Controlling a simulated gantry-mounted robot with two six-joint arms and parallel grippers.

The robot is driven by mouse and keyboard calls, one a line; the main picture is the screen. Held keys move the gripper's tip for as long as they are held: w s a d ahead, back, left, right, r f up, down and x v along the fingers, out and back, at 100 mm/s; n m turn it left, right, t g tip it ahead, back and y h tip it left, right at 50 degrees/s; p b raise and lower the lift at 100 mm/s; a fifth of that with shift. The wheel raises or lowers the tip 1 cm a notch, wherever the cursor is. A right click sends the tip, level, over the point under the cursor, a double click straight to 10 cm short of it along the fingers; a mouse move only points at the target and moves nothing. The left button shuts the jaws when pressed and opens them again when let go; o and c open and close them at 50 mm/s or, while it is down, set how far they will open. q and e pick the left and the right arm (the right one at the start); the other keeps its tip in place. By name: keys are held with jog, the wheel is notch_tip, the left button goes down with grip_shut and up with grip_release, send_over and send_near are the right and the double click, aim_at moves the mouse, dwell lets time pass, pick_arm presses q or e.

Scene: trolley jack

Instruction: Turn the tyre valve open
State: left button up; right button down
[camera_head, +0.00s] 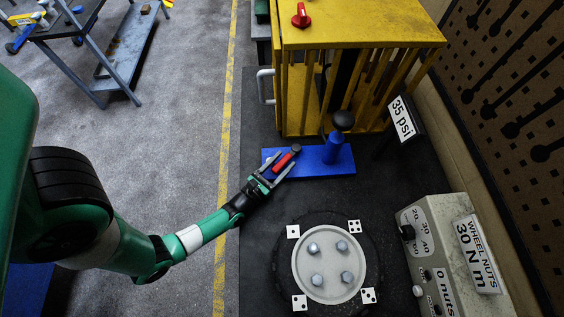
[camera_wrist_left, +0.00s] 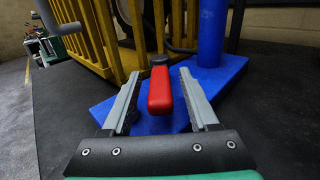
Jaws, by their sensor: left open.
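A red handle with a dark round end (camera_head: 284,161) lies over a blue base plate (camera_head: 315,166); in the left wrist view the handle (camera_wrist_left: 160,92) is between my fingers. My left gripper (camera_head: 279,165) is open, with one finger on each side of the handle. Gaps show on both sides in the left wrist view, so it does not appear gripped. A red knob (camera_head: 301,16) sits on top of a yellow cage (camera_head: 360,22). No label shows which red part is the tyre valve. My right gripper is not in view.
A blue post with a black knob (camera_head: 344,120) stands on the plate. A "35 psi" sign (camera_head: 401,119) is to its right. A wheel hub with several nuts (camera_head: 329,272) lies in front, beside a grey wheel-nut control box (camera_head: 440,250). A pegboard wall bounds the right.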

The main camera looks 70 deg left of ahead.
pick_arm(q)
grip_shut()
dwell(1.3)
